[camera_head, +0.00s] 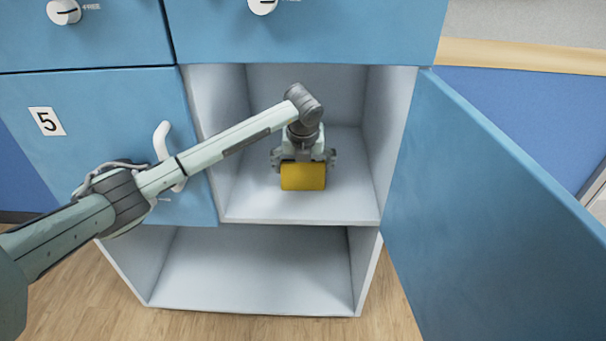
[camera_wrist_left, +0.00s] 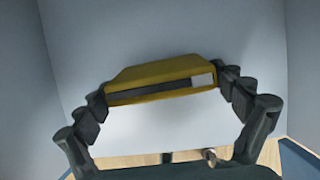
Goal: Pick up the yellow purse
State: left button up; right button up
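The yellow purse (camera_head: 303,178) is a small box-like thing in the upper open compartment of the blue cabinet. In the left wrist view the purse (camera_wrist_left: 150,78) shows a dark band and a pale patch on one side. Whether the purse rests on the shelf floor is hard to tell. My right gripper is not in view.
The compartment's grey side walls (camera_head: 392,140) stand close on both sides. The blue door (camera_head: 480,210) is swung open to the right. A closed door marked 5 (camera_head: 100,145) with a white handle is at left, under my left arm. An empty lower compartment (camera_head: 255,270) is below.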

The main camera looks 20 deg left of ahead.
pick_arm(q)
jog(key=shift+c, duration=0.7)
jog(key=shift+r, duration=0.1)
